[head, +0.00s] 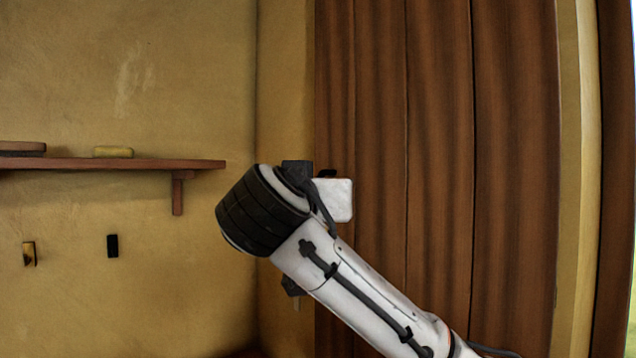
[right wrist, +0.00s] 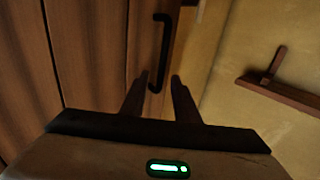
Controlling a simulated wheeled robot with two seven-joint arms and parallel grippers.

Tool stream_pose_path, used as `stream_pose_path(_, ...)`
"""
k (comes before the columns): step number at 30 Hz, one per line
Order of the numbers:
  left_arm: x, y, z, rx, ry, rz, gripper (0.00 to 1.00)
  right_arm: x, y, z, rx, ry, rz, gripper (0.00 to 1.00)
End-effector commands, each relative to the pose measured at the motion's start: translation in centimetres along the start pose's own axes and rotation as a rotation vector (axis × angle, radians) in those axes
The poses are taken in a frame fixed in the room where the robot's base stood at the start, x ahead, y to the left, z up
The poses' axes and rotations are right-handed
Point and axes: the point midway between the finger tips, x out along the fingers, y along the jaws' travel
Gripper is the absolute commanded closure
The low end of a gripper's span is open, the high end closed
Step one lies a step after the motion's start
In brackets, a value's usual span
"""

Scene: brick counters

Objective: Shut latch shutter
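The shutter (head: 440,120) is a tall panel of dark brown vertical planks, filling the middle right of the head view. It also shows at the left of the right wrist view (right wrist: 90,50). A black bar handle (right wrist: 162,45) is fixed near its edge, beside the yellow wall. My right gripper (right wrist: 160,76) is open, with its two dark fingers apart and the near end of the handle appearing between the tips. I cannot tell whether they touch it. In the head view my right arm hides the handle and fingers. My left gripper is not in view.
A wooden shelf (head: 130,164) with a small yellow block (head: 113,152) is on the left wall; it also shows in the right wrist view (right wrist: 285,97). Two small fittings, one brass (head: 29,254) and one black (head: 112,245), are on the wall below. A pale post (head: 577,180) borders the shutter's right side.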

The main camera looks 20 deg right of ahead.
Motion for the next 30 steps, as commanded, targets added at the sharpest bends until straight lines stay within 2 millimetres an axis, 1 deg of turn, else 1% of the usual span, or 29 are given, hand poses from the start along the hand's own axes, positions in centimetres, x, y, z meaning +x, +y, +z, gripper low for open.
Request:
stream_pose_path(1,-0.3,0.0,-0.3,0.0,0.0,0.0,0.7,0.6,0.0,-0.1,-0.002,-0.001,0.002,0.72)
stream_pose_path(5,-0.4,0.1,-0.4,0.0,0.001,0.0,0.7,1.4,0.1,0.0,0.0,-0.001,0.001,0.72)
stream_pose_path(14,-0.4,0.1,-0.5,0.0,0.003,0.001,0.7,1.6,0.0,0.1,0.0,0.0,-0.001,0.72)
stream_pose_path(18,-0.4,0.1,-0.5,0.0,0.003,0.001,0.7,1.6,0.0,0.0,0.0,0.0,-0.001,0.96)
stream_pose_path(19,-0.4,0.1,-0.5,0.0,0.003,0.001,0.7,1.6,0.0,0.0,0.0,0.0,-0.001,1.0)
stream_pose_path(30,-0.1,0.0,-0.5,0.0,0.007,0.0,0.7,1.6,0.2,0.1,0.001,0.0,-0.003,1.0)
